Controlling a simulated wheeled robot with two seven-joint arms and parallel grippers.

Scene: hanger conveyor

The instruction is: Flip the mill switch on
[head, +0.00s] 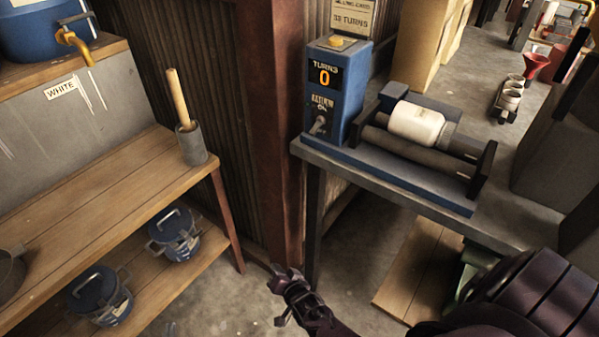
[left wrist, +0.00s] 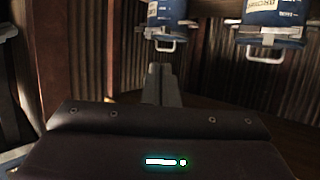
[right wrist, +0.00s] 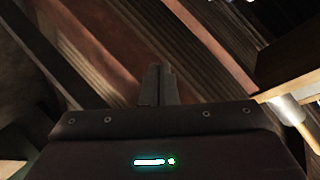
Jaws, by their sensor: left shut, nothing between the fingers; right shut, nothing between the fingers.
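The mill switch (head: 319,125) is a small grey lever low on the front of the blue control box (head: 348,85). An "ON" mark sits above it, and the lever seems to hang downward. The turns display (head: 324,77) reads 0. The mill beside it has a white jar (head: 416,122) lying on dark rollers. My right gripper (head: 286,279) is shut and empty, below and left of the box, apart from it. It also shows in the right wrist view (right wrist: 158,84). My left gripper (left wrist: 161,84) is shut and empty in the left wrist view; the head view does not show it.
The grey mill bench (head: 495,212) has a hard front edge above my right gripper. A rusty post (head: 280,120) stands left of the bench. A wooden shelf (head: 90,205) holds a pestle in a cup (head: 190,140), with blue lidded pots (head: 98,295) below.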

